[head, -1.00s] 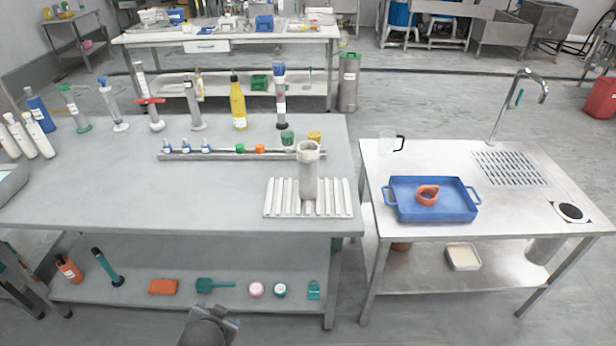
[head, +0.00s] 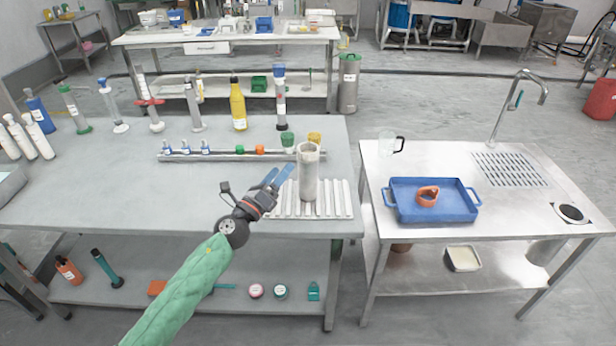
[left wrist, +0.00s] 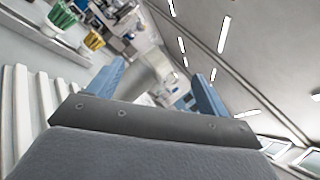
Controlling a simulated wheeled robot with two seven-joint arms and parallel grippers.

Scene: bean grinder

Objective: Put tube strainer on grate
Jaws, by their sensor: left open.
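The tube strainer, seemingly the tall pale grey cylinder (head: 309,175), stands upright on the white slatted grate (head: 339,204) near the right front corner of the grey table. My left gripper (head: 280,176) is open and empty just left of the cylinder, its blue fingers pointing toward it. In the left wrist view the cylinder (left wrist: 153,72) shows ahead between the two fingers (left wrist: 158,92), and the grate's slats (left wrist: 22,115) lie at the left. I cannot tell whether a finger touches the cylinder. My right gripper is not in view.
Bottles and measuring cylinders line the table's back. The table's middle left is clear. A blue tray (head: 432,212) sits on the right table.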

